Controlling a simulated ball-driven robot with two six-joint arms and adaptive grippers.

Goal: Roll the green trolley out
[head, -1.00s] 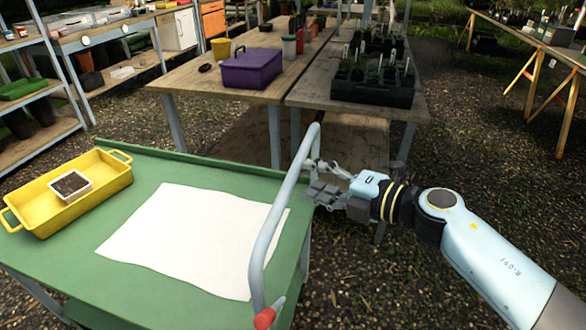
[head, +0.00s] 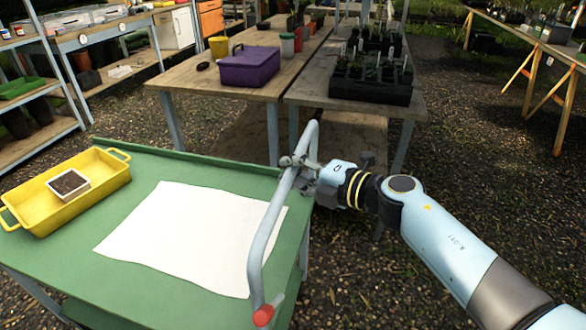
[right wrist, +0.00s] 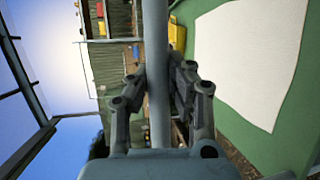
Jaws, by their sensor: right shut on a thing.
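The green trolley (head: 150,169) stands in the lower left of the head view, with a grey tube handle (head: 265,240) along its right side. A red cap (head: 263,316) sits at the handle's near end. My right gripper (head: 297,168) is shut on the handle near its far end. In the right wrist view the handle (right wrist: 155,60) runs upright between the two fingers of the right gripper (right wrist: 158,85). The trolley's top also shows there at the right. My left gripper is not in view.
On the trolley lie a white sheet (head: 190,235) and a yellow tray (head: 70,200) holding a small white pot (head: 69,186). Wooden tables (head: 235,90) with a purple box (head: 249,66) and a black plant tray (head: 370,82) stand close behind. Gravel (head: 480,190) is open at the right.

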